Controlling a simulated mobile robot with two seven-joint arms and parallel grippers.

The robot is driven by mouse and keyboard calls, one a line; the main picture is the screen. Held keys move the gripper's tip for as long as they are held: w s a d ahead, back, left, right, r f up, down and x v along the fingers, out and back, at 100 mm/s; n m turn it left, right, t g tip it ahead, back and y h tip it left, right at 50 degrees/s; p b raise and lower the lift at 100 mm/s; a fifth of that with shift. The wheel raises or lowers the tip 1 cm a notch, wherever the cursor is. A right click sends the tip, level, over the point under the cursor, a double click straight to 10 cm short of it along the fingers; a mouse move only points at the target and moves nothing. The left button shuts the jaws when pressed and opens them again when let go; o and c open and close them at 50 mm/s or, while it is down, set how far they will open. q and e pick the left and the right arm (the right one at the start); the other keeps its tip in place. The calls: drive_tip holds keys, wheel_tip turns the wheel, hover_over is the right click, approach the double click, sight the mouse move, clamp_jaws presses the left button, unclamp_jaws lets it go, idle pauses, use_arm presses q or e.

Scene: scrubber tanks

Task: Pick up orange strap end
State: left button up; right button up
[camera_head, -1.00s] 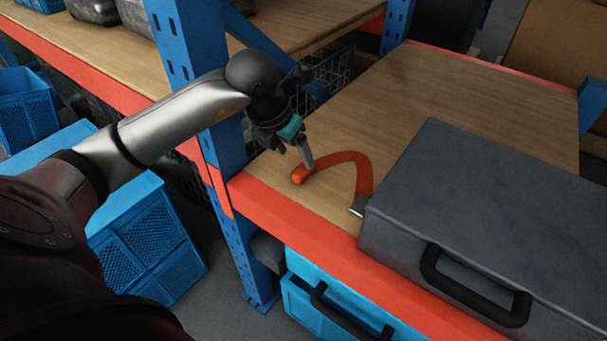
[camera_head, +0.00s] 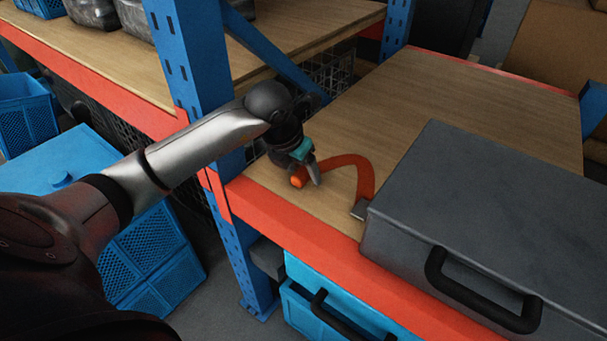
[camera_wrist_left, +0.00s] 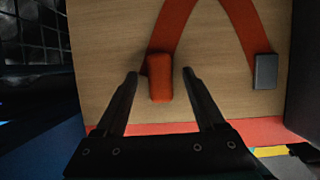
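The orange strap (camera_head: 345,161) lies in an arch on the wooden shelf, left of the grey case (camera_head: 478,215). Its thick orange end (camera_head: 298,178) is beside my left gripper (camera_head: 312,176), partly behind it. In the left wrist view the strap end (camera_wrist_left: 160,77) lies between the tips of my open left gripper (camera_wrist_left: 160,77), with a gap on either side. The strap's other end has a grey metal piece (camera_wrist_left: 265,71), which in the head view (camera_head: 360,209) is at the case's corner. My right gripper is not in view.
A blue upright post (camera_head: 190,60) stands just left of my left gripper. The shelf's red front beam (camera_head: 290,222) runs below it. The wooden shelf (camera_head: 450,90) is clear behind the strap. Blue crates (camera_head: 150,250) stand at lower left.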

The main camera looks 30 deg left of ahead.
use_arm(q)
clamp_jaws()
idle(0.3)
drive_tip(key=shift+r, duration=0.1)
